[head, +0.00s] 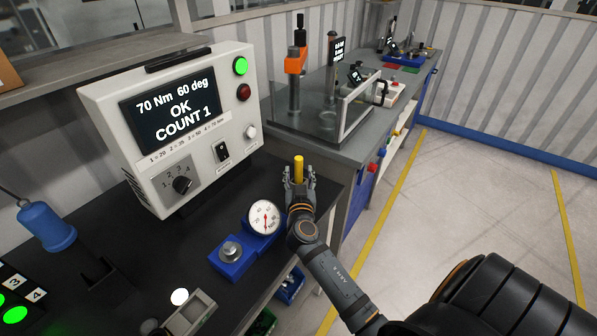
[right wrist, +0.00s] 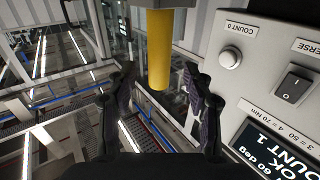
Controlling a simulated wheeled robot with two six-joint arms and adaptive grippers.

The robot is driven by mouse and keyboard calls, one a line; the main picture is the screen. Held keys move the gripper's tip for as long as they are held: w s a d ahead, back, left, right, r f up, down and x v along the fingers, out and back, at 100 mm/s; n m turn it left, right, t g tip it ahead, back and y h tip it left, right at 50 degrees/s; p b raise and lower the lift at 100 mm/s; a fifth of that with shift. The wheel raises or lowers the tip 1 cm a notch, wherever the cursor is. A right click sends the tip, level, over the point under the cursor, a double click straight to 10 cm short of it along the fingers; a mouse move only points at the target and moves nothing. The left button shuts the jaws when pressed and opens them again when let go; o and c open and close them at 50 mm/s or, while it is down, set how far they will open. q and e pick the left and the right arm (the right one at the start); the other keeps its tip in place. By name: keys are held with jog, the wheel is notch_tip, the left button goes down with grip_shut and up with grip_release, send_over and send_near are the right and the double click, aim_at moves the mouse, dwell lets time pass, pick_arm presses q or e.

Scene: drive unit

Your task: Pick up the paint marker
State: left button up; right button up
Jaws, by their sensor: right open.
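The paint marker is a yellow cylinder (head: 299,168) standing upright by the bench's right edge in the head view. In the right wrist view the open fingers (right wrist: 160,108) stand apart with a visible gap to the marker. The marker's lower part is hidden behind the gripper in the head view. My left gripper is not in view.
A controller box (head: 170,120) reading "OK COUNT 1" stands left of the gripper. A round dial gauge (head: 263,217) on a blue block sits close in front. A glass-guarded press station (head: 325,115) is behind. Open floor (head: 480,200) lies to the right.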

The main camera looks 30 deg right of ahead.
aim_at(299, 168)
jog(key=p+x, duration=0.1)
jog(key=x, duration=0.3)
jog(key=shift+w+d+f, duration=0.1)
jog(key=shift+d, duration=0.05)
jog(key=shift+c, duration=1.6)
jog(key=c, duration=0.7)
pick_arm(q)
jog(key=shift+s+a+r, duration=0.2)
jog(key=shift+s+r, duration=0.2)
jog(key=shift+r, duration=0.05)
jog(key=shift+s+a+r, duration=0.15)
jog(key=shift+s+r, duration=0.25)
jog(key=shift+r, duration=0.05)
pick_arm(e)
grip_shut()
